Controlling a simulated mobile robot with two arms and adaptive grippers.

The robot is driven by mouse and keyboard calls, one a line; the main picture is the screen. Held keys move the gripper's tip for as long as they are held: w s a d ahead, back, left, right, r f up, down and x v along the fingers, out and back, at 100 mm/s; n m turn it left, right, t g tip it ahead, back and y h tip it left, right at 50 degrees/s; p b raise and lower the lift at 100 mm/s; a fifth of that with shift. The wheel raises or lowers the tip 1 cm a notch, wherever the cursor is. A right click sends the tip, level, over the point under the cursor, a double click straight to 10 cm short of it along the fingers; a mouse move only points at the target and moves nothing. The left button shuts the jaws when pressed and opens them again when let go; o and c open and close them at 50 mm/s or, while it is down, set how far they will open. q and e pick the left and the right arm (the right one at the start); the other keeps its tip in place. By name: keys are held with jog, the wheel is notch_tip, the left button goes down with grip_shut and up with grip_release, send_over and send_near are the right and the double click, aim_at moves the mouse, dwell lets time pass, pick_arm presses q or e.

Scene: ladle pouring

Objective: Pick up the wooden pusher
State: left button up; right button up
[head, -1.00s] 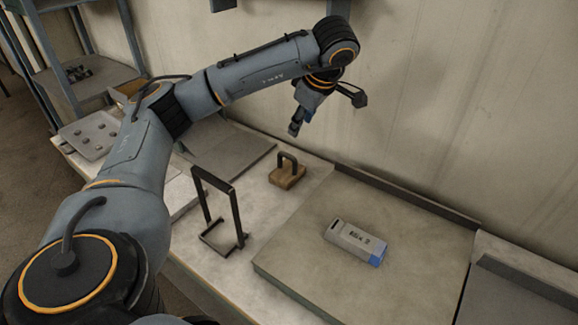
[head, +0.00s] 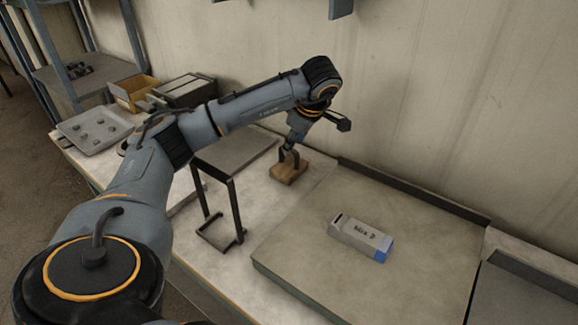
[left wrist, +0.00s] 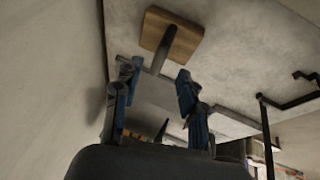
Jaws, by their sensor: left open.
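The wooden pusher (head: 289,172) is a small wooden block with a dark upright handle, standing on the pale table near the back wall. It also shows in the left wrist view (left wrist: 186,41), its handle reaching toward the space between my fingers. My left gripper (head: 290,151) is lowered at the pusher's handle in the head view. In the left wrist view the left gripper (left wrist: 157,76) shows two blue fingers spread apart, with the handle's end between or just beyond them. I cannot tell whether they touch it. My right gripper is not in view.
A dark metal frame stand (head: 219,205) stands left of the pusher. A raised grey board (head: 300,262) with a labelled grey and blue block (head: 360,238) lies to the right. A tray (head: 92,131) and an open box (head: 134,92) are at the left. The wall is close behind.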

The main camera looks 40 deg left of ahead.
aim_at(288, 169)
pick_arm(q)
jog(key=x, duration=0.4)
jog(key=shift+a+p, duration=0.3)
grip_shut()
jog(key=shift+r, duration=0.1)
